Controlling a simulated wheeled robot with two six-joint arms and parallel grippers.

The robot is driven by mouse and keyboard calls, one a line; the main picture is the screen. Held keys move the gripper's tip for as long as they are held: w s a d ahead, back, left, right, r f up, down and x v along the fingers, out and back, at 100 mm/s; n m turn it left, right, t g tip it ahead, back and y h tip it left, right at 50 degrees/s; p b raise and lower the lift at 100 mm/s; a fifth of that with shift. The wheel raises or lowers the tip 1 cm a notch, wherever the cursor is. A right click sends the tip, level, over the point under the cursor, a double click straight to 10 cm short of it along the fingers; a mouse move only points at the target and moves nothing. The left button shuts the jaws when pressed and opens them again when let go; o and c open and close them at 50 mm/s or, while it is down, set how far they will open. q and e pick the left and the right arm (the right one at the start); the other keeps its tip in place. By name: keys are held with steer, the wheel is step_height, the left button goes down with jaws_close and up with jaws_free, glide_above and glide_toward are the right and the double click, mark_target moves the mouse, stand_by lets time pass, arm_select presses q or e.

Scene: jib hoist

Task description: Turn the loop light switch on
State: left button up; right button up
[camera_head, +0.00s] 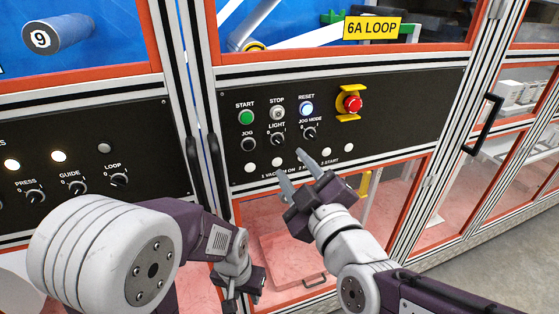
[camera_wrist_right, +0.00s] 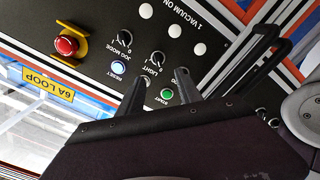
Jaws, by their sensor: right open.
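The light switch (camera_head: 278,141) is a black rotary knob labelled LIGHT on the black control panel under the yellow 6A LOOP sign (camera_head: 372,27). The switch also shows in the right wrist view (camera_wrist_right: 157,58), just beyond the fingers. My right gripper (camera_head: 292,169) is open and empty, its fingers pointing up at the panel from below the knob and apart from it. It also shows in the right wrist view (camera_wrist_right: 161,88). My left gripper (camera_head: 245,283) hangs low near the pink cabinet window, and its fingers are not clear.
A second panel (camera_head: 75,160) lies left past the frame posts. A black door handle (camera_head: 484,124) sticks out at right.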

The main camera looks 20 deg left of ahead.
mark_target(278, 143)
steer(key=p+x, duration=0.1)
steer(key=x, duration=0.8)
steer(key=shift+w, duration=0.25)
jaws_close()
